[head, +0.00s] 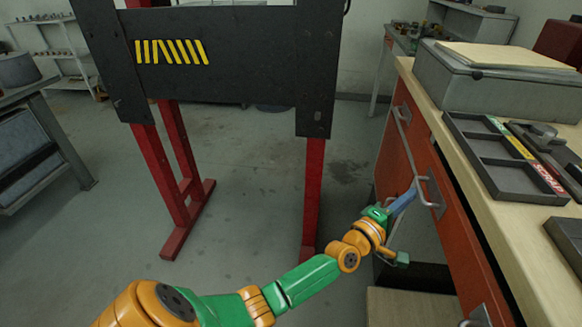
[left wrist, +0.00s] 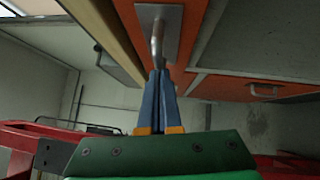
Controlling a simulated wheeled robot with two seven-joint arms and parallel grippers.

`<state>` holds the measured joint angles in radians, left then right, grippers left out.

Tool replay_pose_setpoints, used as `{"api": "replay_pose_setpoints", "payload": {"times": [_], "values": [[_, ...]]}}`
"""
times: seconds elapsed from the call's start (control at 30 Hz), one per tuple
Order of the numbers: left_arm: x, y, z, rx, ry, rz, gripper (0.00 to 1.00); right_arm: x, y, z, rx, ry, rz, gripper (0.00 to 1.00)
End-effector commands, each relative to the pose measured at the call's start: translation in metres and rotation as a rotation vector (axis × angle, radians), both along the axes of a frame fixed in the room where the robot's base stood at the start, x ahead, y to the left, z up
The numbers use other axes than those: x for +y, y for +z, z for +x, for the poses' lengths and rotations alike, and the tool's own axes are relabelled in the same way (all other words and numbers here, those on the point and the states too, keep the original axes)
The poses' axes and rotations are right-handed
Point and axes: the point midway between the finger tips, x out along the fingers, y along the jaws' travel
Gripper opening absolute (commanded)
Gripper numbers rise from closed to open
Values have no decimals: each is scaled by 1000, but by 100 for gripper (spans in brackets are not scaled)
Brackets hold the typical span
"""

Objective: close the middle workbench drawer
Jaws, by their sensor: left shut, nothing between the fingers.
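The workbench's orange-red drawer front (head: 455,215) is on the right in the head view, below the pale bench top. Its grey bar handle (head: 432,192) is the middle one of the handles in view. My left gripper (head: 412,190) has its blue fingers shut and empty, with the tips at this handle. In the left wrist view the shut fingers (left wrist: 161,74) point at the handle (left wrist: 157,42), on an orange front. I cannot tell whether the tips touch it, nor how far out the drawer stands. My right gripper is not in view.
Two more handles show, one farther along the bench (head: 403,113) and one nearer (head: 478,316). A grey box (head: 490,85) and a divided tray (head: 495,160) sit on the bench top. A dark panel on red legs (head: 220,70) stands left of the bench, with open floor between.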

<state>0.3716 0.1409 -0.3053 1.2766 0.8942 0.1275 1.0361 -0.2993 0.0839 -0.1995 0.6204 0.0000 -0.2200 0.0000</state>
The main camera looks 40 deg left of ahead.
Motion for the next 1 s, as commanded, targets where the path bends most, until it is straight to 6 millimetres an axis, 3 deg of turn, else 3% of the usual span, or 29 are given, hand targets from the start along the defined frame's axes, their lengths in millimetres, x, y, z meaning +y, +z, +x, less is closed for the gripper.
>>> {"api": "replay_pose_setpoints", "payload": {"times": [0.33, 1.0], "values": [[-29, 0, 20, -1, 0, -1, 0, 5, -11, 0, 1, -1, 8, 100], [-33, 2, 22, -5, -1, -1, 0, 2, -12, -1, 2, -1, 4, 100]]}}
